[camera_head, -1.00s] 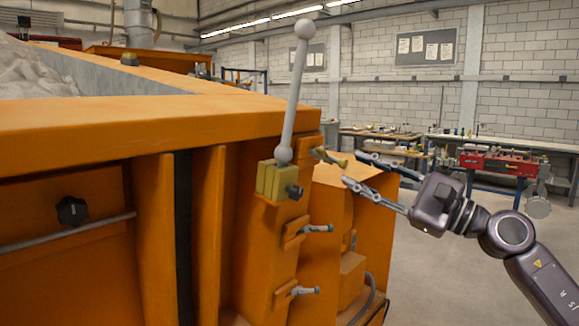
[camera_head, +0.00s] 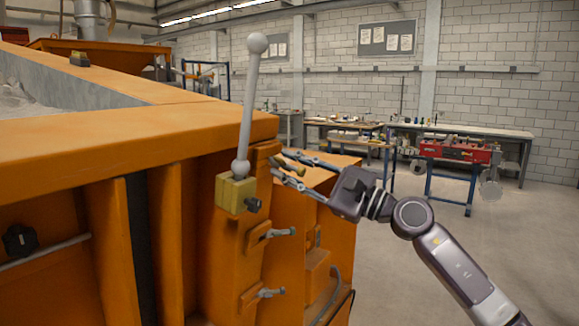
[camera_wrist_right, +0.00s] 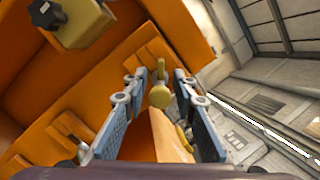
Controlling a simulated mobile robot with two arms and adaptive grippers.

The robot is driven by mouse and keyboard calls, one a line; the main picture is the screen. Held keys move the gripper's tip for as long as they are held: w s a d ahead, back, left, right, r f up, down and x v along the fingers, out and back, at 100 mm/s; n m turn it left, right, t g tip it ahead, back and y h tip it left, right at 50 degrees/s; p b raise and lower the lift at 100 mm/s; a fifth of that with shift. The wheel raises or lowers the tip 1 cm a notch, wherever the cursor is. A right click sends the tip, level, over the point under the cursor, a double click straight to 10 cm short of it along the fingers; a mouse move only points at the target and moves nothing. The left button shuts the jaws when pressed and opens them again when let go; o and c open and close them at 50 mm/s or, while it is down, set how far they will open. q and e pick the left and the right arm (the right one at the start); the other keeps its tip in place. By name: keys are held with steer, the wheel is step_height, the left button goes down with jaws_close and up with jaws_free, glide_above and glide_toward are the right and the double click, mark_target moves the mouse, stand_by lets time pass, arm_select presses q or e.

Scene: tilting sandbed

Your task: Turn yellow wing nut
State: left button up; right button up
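The yellow wing nut (camera_wrist_right: 160,98) is on the orange side of the sandbed. In the right wrist view it lies between the two fingers of my right gripper (camera_wrist_right: 160,76), with a gap on each side. My left gripper is not in view.
A grey ball-topped lever (camera_head: 246,110) rises from a yellow block (camera_head: 234,194) with a dark knob (camera_head: 253,204), left of my gripper. Two grey wing nuts (camera_head: 281,232) (camera_head: 268,293) sit below. Workbenches (camera_head: 480,131) and a red toolbox (camera_head: 455,152) stand farther back.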

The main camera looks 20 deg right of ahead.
jaws_close()
